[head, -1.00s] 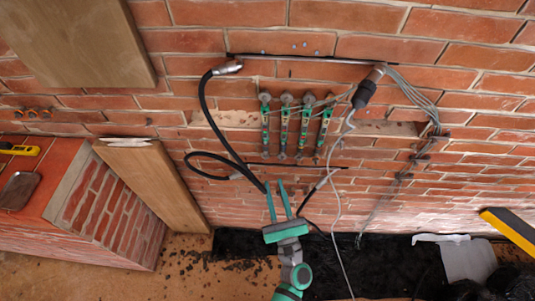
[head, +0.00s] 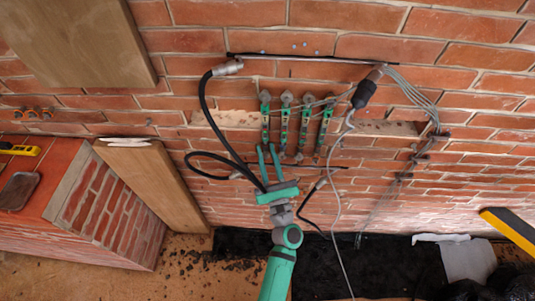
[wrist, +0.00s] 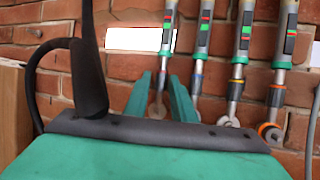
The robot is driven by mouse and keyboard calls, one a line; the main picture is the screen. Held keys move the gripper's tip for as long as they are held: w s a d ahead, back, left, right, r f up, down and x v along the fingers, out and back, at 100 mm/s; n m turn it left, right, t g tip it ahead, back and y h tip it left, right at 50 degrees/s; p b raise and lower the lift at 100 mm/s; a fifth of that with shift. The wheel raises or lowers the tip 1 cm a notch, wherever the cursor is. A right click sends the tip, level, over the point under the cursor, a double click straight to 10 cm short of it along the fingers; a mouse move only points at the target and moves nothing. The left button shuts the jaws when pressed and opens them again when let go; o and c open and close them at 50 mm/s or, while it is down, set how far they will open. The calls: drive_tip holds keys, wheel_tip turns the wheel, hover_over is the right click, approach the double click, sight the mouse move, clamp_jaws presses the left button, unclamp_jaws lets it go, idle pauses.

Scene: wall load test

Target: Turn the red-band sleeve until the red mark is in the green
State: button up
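Several green-and-grey struts hang side by side on the brick wall, each with a small coloured scale. The leftmost strut (head: 265,118) shows a red mark above a green field in the wrist view (wrist: 167,35). Its lower rod appears between my fingers in that view, but I cannot tell whether they touch it. The second strut (wrist: 201,45) has a bluish band, and the third (wrist: 242,50) an orange-yellow one. I cannot make out which sleeve has the red band. My gripper (head: 267,147) is open, fingers pointing up at the leftmost strut's lower end; it also shows in the wrist view (wrist: 160,75).
A black cable (head: 208,110) loops left of the struts, passing close by my gripper. A grey cable with a black connector (head: 364,94) hangs to the right. A wooden board (head: 155,185) leans at left. A yellow level (head: 510,228) is at lower right.

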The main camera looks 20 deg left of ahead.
drive_tip(key=shift+d, duration=0.1)
clamp_jaws()
drive_tip(key=shift+m+t+h, duration=0.4)
drive_tip(key=shift+m+h, duration=0.1)
drive_tip(key=shift+h, duration=0.5)
drive_tip(key=shift+m+t+h, duration=0.5)
drive_tip(key=shift+h, duration=0.2)
drive_tip(key=shift+a+m+t+h, duration=0.15)
drive_tip(key=shift+m+t+h, duration=0.3)
drive_tip(key=shift+h, duration=0.6)
drive_tip(key=shift+a+m+t+h, duration=0.1)
drive_tip(key=shift+m+t+h, duration=0.15)
drive_tip(key=shift+m+h, duration=0.6)
drive_tip(key=shift+s+a+m+h, duration=0.15)
drive_tip(key=shift+m+h, duration=0.1)
drive_tip(key=shift+h, duration=0.5)
drive_tip(key=shift+a+m+h, duration=0.15)
drive_tip(key=shift+m+h, duration=0.1)
drive_tip(key=shift+h, duration=0.5)
drive_tip(key=shift+a+f+m+t+h, duration=0.15)
drive_tip(key=shift+m+h, duration=0.3)
drive_tip(key=shift+h, duration=0.45)
drive_tip(key=shift+a+r+m+t+h, duration=0.15)
drive_tip(key=shift+m+h, duration=0.3)
drive_tip(key=shift+h, duration=0.45)
drive_tip(key=shift+a+m+h, duration=0.15)
drive_tip(key=shift+m+h, duration=0.65)
drive_tip(key=shift+h, duration=0.7)
